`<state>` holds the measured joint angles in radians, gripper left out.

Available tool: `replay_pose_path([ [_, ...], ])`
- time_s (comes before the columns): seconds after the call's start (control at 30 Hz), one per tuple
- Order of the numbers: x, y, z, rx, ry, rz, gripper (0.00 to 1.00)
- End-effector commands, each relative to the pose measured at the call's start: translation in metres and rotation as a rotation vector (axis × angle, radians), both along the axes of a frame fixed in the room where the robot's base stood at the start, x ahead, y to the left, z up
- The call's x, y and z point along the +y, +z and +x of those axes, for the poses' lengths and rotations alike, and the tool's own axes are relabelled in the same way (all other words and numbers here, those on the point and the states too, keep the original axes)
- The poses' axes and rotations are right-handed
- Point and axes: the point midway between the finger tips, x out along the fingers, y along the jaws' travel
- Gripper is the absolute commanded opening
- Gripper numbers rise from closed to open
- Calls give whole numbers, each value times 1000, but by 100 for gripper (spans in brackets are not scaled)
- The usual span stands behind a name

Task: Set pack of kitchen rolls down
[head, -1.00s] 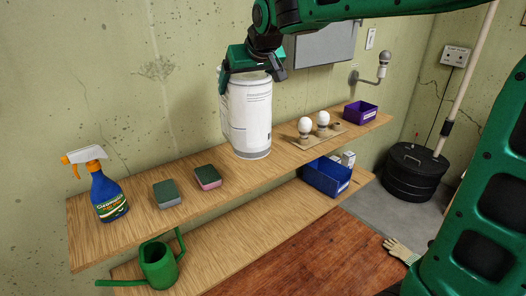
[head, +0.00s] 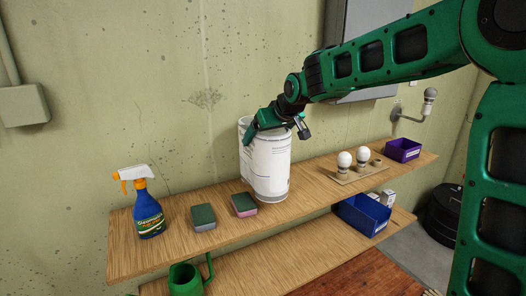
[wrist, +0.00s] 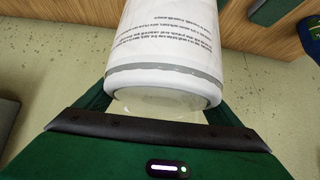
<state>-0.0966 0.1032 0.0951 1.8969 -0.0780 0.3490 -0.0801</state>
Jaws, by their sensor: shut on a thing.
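The pack of kitchen rolls (head: 266,167) is a white printed cylinder, standing about upright over the middle of the upper wooden shelf (head: 160,258). Its base appears at the board's surface; I cannot tell whether it bears weight there. My gripper (head: 277,128) is shut on its upper end from above, a finger on either side. In the wrist view the pack (wrist: 165,45) runs up from between the fingers, its grey-banded rim nearest the palm.
Below are a blue bin (head: 363,215) and a green watering can (head: 187,280). The wall is close behind.

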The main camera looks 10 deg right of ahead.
Motion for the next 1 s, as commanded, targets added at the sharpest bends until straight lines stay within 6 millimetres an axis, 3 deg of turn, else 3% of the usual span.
replay_pose_path([
  [0.27,-7,-11,13,-2,1,1,38],
  [0.53,-7,-45,13,-1,0,0,38],
  [0.77,-7,-48,13,-2,0,1,38],
  [0.8,-7,-49,12,0,0,0,95],
  [0.83,-7,-49,12,0,0,0,100],
  [1.0,-7,-48,12,-1,0,0,100],
])
